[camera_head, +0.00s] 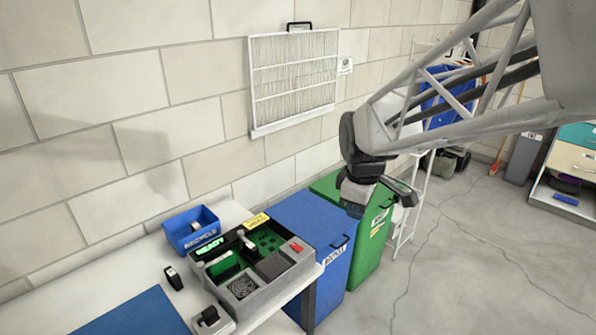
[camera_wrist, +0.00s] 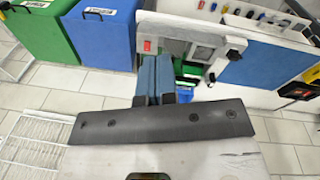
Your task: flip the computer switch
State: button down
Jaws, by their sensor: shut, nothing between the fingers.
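A grey computer console (camera_head: 222,290) with a green lit "READY" display and green boards inside sits on the white table. A small red switch (camera_head: 297,247) is on its right top edge. The wrist view shows the console (camera_wrist: 212,28) and its red switch (camera_wrist: 148,46) just beyond the fingertips and slightly to their left. My gripper (camera_wrist: 156,62) is shut and empty, its two blue-grey fingers together. In the head view my gripper (camera_head: 352,207) hangs above the bins, right of the console and apart from it. Its fingertips are hard to make out there.
A blue recycle bin (camera_head: 312,232) and a green bin (camera_head: 374,240) stand right of the table. A small blue recycle box (camera_head: 192,230) is behind the console, and a blue mat (camera_head: 135,312) lies left of it. A vent panel (camera_head: 293,80) hangs on the wall.

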jog(key=w+a+f+n, duration=0.3)
jog(key=w+n, duration=0.1)
jog(key=w, duration=0.2)
jog(key=w+a+f+n, duration=0.3)
jog(key=w+a, duration=0.1)
jog(key=w, duration=0.2)
jog(key=n+g, duration=0.1)
jog(key=n, duration=0.6)
send_over(293, 244)
notch_tip(293, 244, down, 8)
jog(key=f, duration=0.1)
jog(key=shift+r, duration=0.25)
jog(key=shift+f, duration=0.15)
notch_tip(293, 244, down, 14)
jog(key=shift+d+r, duration=0.1)
jog(key=shift+r, duration=0.05)
jog(key=shift+g, duration=0.3)
